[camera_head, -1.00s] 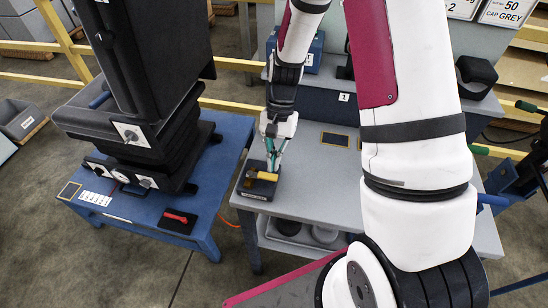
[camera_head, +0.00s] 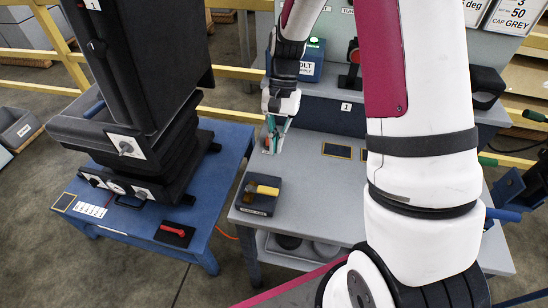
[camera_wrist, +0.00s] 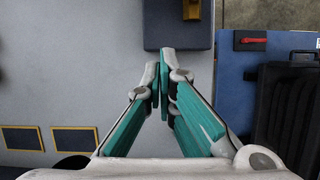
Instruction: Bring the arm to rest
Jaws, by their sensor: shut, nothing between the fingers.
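My gripper (camera_head: 272,146) is shut and empty above the grey trolley top (camera_head: 305,170), behind the black block in the head view.
A blue box (camera_head: 312,62) and a black-and-red device (camera_head: 353,60) stand on the trolley's back shelf. Yellow rails run behind.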

